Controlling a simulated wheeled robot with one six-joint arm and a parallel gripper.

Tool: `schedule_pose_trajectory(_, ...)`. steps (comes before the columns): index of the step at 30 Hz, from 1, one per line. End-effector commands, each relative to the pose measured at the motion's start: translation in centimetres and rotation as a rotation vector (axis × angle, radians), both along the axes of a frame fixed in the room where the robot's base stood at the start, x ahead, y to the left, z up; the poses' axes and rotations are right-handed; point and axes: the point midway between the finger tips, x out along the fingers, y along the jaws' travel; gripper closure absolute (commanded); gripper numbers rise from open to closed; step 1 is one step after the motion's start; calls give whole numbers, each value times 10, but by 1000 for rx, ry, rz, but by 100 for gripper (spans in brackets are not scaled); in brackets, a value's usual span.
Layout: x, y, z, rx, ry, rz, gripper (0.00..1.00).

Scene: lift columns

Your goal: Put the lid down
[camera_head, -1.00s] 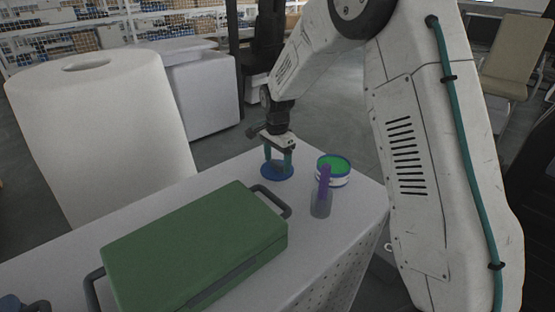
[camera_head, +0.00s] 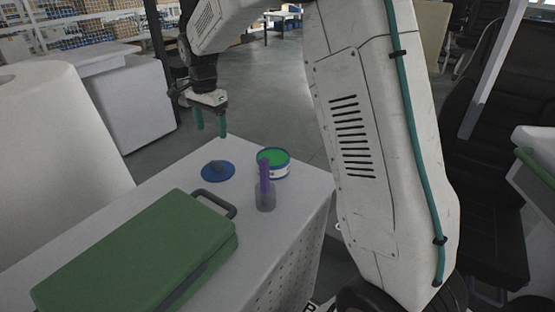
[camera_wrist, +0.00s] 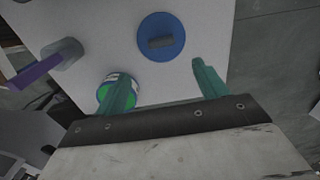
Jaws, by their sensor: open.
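The lid (camera_head: 218,172) is a round blue disc with a grey handle. It lies flat on the white table, left of a tin (camera_head: 273,163) with a blue and white side and green inside. In the wrist view the lid (camera_wrist: 161,37) lies beyond the fingers, and one finger partly covers the tin (camera_wrist: 103,92). My gripper (camera_head: 211,124) is above the table's far edge, clear of the lid. Its teal fingers are apart with nothing between them; they also show in the wrist view (camera_wrist: 165,85).
A grey cup (camera_head: 265,199) holding a purple stick stands in front of the tin. A green case (camera_head: 140,250) with dark handles fills the table's near part. A large white roll (camera_head: 60,140) is at the left. The table (camera_head: 300,205) has bare space around the lid.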

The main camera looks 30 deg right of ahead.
Motion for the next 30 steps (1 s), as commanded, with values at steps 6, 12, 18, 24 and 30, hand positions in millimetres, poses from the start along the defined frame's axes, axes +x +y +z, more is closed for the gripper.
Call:
schedule_pose_trajectory(6,-57,-7,47,-1,-25,162,28)
schedule_pose_trajectory(12,-151,-16,90,-10,-50,419,28)
schedule_pose_trajectory(18,-246,-24,105,-24,-71,675,28)
schedule_pose_trajectory(24,-335,-28,96,-46,-89,926,28)
schedule_pose_trajectory(30,-391,-30,77,-63,-99,1104,28)
